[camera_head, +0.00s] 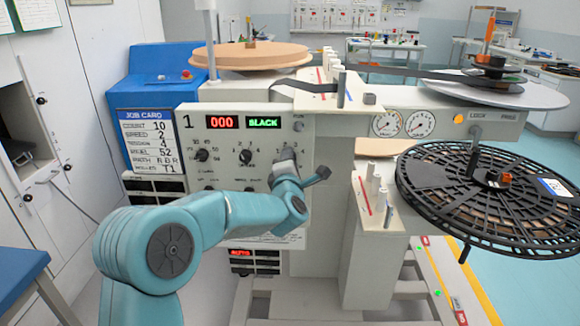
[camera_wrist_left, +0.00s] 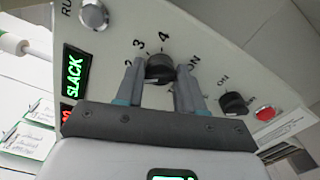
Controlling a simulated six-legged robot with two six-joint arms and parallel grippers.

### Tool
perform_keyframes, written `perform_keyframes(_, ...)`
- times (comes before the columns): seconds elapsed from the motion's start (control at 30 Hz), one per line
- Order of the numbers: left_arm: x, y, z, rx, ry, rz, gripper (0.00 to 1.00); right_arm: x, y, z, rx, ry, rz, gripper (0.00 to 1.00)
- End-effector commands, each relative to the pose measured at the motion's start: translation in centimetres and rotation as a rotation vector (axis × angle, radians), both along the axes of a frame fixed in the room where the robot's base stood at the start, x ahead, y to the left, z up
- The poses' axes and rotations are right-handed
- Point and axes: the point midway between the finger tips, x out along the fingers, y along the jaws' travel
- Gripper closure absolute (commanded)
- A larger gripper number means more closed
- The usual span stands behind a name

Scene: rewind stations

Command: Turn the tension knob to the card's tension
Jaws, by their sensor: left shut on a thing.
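The job card (camera_head: 147,138) hangs on the blue box left of the panel and its tension line reads 4. My left gripper (camera_head: 287,158) reaches the right side of the panel (camera_head: 215,140). In the left wrist view its two fingers stand on either side of the dark round tension knob (camera_wrist_left: 160,67), shut on it. The numbers 2, 3 and 4 show around the knob, with part of its label. The knob's pointer cannot be made out. In the head view my gripper hides this knob. My right gripper is not in view.
Two other dark knobs (camera_head: 202,155) (camera_head: 246,157) sit left of my gripper. Above them, displays read 000 (camera_head: 222,122) and SLACK (camera_head: 263,122). A switch (camera_wrist_left: 233,103) and a red button (camera_wrist_left: 265,113) are close to my fingers. A black reel (camera_head: 480,228) stands at right.

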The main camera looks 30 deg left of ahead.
Motion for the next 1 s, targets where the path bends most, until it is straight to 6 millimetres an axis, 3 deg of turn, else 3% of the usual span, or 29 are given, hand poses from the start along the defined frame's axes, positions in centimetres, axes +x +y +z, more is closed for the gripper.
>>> perform_keyframes(0.47,0.0,-0.1,-0.1,0.383,0.238,-0.001,0.93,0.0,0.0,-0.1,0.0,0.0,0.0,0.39)
perform_keyframes(1.0,0.0,0.0,0.0,0.821,0.507,-0.002,0.93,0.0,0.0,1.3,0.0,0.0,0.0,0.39)
